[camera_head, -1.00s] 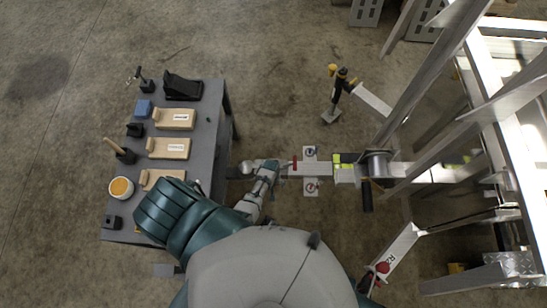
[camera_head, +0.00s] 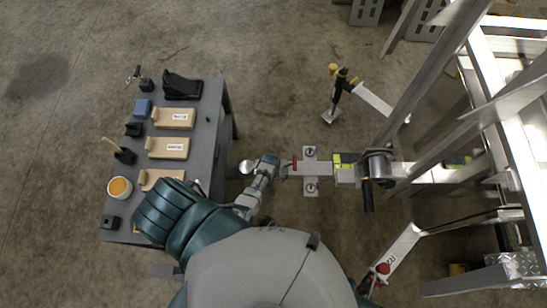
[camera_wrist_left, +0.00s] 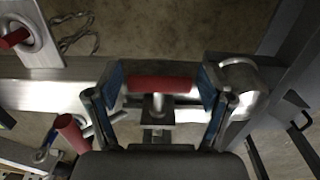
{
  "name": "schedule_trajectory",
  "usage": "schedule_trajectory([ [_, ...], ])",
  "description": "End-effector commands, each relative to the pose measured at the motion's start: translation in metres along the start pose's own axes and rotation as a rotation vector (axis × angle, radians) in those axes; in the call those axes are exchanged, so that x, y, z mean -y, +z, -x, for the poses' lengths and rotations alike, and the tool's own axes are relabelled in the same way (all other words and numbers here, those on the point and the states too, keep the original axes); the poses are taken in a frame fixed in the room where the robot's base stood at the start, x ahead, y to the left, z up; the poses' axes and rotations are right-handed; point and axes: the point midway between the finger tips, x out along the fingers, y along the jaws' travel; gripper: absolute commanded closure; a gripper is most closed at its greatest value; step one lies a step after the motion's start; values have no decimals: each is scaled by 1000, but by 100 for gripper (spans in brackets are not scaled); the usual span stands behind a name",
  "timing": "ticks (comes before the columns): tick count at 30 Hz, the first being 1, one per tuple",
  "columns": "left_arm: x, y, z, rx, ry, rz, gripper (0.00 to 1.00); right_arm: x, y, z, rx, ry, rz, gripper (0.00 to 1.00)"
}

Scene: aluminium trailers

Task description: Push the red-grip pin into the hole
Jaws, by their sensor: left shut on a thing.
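The red-grip pin (camera_wrist_left: 160,84) lies between the blue-padded fingers of my left gripper (camera_wrist_left: 162,86) in the left wrist view. Its red grip lies crosswise, and a metal shank runs down from its middle. The fingers are shut on it. In the head view my left gripper (camera_head: 283,172) is at the left end of the aluminium drawbar (camera_head: 318,169). A small red handle (camera_head: 295,162) shows there, just beyond the fingertips. The hole is hidden, and I cannot tell how deep the pin sits.
Other red handles show in the left wrist view, one at lower left (camera_wrist_left: 72,132) and one at upper left (camera_wrist_left: 15,38). A grey table (camera_head: 205,130) with wooden blocks stands left. The trailer frame (camera_head: 480,100) fills the right.

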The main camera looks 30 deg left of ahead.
Motion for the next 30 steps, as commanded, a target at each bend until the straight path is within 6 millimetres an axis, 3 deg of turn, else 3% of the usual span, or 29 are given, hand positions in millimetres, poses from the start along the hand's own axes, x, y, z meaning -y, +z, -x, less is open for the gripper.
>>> schedule_trajectory([
  [1, 0, -1, 0, 0, 0, 0, 56, 0, 0, -1, 0, 0, 0, 60],
  [2, 0, -1, 0, 0, 0, 0, 13, 0, 0, 0, 0, 0, 0, 60],
  [3, 0, -1, 0, 0, 0, 0, 3, 0, 0, 0, 0, 0, 0, 60],
  [4, 0, -1, 0, 0, 0, 0, 0, 0, 0, 0, 0, 0, 0, 60],
  [17, 0, -1, 5, -2, 1, 0, 0, 0, 0, 0, 0, 0, 0, 60],
  [23, 0, -1, 32, -4, 1, 1, 0, 0, 0, 0, 0, 0, 0, 60],
  [30, 0, -2, 83, -4, 1, 0, 0, 0, 0, 0, 0, 0, 0, 60],
])
